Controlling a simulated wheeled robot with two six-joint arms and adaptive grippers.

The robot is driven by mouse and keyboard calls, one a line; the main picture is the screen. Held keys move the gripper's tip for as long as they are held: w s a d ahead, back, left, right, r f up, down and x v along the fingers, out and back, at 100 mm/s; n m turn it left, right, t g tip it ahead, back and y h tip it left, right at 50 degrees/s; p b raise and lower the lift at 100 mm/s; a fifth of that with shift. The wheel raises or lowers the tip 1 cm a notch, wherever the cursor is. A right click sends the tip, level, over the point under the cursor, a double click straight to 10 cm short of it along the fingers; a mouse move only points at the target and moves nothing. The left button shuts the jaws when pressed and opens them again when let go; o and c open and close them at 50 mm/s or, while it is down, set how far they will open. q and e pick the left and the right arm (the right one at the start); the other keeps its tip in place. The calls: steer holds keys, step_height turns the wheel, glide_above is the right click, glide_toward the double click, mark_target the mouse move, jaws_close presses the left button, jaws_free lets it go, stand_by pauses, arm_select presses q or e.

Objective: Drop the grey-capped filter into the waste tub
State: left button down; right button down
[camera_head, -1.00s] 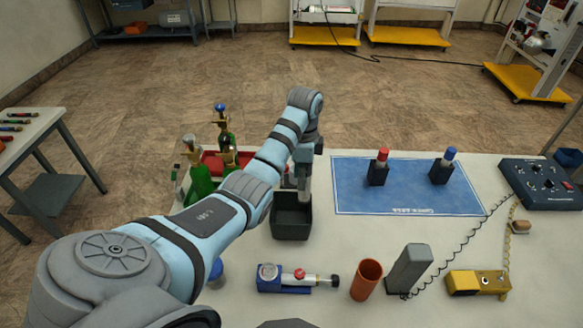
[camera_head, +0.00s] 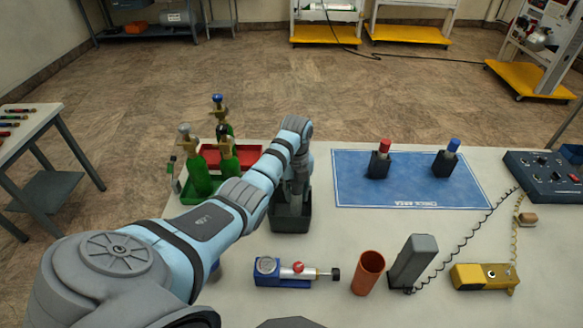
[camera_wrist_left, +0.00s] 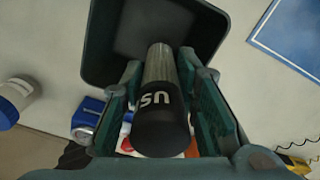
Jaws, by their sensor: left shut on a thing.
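The waste tub (camera_head: 290,224), a dark open box, stands on the table below my left gripper (camera_head: 292,190). It also shows in the left wrist view (camera_wrist_left: 98,45), behind the fingertips. In that view my left gripper (camera_wrist_left: 160,95) is shut on the grey-capped filter (camera_wrist_left: 160,120), a cylinder with a clear grey length and a black end with white letters. The filter's far end points toward the tub's open inside. In the head view the filter is hidden by the gripper and the tub. My right gripper is not in view.
Green gas bottles (camera_head: 198,178) and a red tray (camera_head: 235,153) stand left of the tub. A blue mat (camera_head: 410,195) with red-topped (camera_head: 381,160) and blue-topped (camera_head: 448,160) pieces lies right. A blue valve unit (camera_head: 285,271), orange cup (camera_head: 368,272) and grey block (camera_head: 413,263) stand in front.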

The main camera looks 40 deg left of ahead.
arm_select(q)
steer(key=shift+f, duration=0.65)
steer(key=shift+r, duration=0.15)
steer(key=c, duration=1.2)
jaws_free()
steer(key=shift+o, duration=0.2)
steer(key=shift+r, duration=0.1)
step_height(320, 180, up, 8)
steer(key=shift+f, duration=0.25)
